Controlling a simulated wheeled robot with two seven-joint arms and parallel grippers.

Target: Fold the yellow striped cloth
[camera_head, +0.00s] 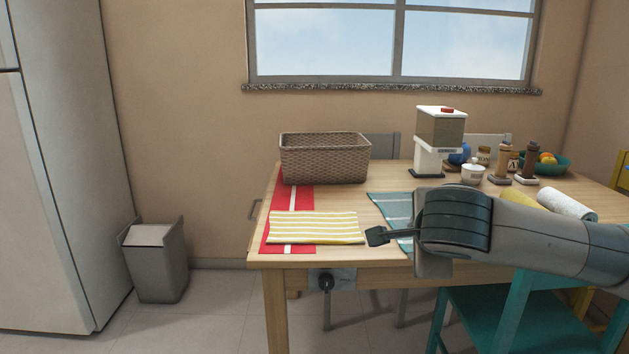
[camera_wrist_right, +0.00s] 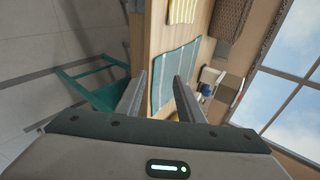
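The yellow striped cloth (camera_head: 315,227) lies flat on a red mat with a white stripe (camera_head: 304,199), near the front left of the wooden table. I cannot tell if it has layers. Part of it shows at the top of the right wrist view (camera_wrist_right: 185,10). My right gripper (camera_head: 378,237) reaches in from the right, just right of the cloth and apart from it. In the right wrist view its two fingers (camera_wrist_right: 162,82) stand apart with nothing between them. My left gripper is not in view.
A teal striped cloth (camera_head: 388,204) lies partly behind my right arm. A wicker basket (camera_head: 325,160) stands behind the yellow cloth. A dispenser (camera_head: 440,140), jars, and a fruit bowl (camera_head: 545,164) fill the back right. A teal chair (camera_head: 490,315) stands at the front right.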

